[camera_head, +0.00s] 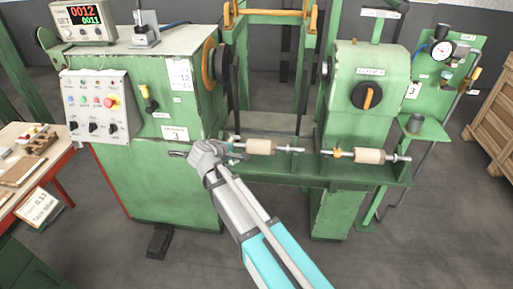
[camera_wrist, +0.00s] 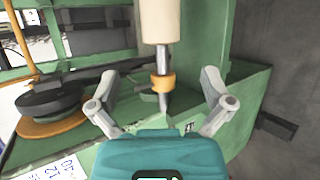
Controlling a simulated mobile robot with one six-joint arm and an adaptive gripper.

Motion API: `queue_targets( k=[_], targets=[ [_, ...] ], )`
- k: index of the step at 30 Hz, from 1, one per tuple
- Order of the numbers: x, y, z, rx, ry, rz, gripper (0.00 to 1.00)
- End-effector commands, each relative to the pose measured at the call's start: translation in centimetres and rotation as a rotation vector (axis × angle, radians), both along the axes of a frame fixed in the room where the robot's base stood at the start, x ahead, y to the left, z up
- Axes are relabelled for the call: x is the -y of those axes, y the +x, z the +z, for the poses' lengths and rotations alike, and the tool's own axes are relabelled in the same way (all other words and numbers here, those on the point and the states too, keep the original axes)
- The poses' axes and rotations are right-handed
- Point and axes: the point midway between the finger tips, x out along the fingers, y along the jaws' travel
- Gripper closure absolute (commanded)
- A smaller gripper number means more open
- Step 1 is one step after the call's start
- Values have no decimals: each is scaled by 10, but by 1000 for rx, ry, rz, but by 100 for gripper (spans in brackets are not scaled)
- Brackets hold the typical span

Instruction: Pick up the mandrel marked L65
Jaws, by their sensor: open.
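Two pale wooden mandrels on steel shafts lie in a row along the machine's front shelf, a left one (camera_head: 260,147) and a right one (camera_head: 369,156). I cannot read an L65 mark on either. My gripper (camera_head: 230,149) is at the left end of the left mandrel. In the wrist view my gripper (camera_wrist: 160,76) is open, its fingers spread either side of a steel shaft with an orange collar (camera_wrist: 162,83). The wooden body (camera_wrist: 160,20) above the collar runs out of the top of that view. No finger visibly touches the shaft.
The green winding machine (camera_head: 160,190) stands close behind and around the shelf (camera_head: 290,174). A small tag (camera_wrist: 190,127) on the shelf is too small to read. A table (camera_head: 62,160) is at the left, and a wooden crate (camera_head: 494,125) at the right.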

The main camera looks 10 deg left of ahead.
Motion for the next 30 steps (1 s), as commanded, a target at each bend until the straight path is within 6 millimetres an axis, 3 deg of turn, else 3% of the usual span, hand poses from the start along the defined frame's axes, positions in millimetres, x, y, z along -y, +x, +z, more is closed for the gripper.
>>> queue_targets(
  k=[8,21,30],
  targets=[
    [6,13,-11,0,1,-2,0],
    [28,58,-41,0,1,-2,0],
    [33,66,-45,-1,2,0,0]
  ],
)
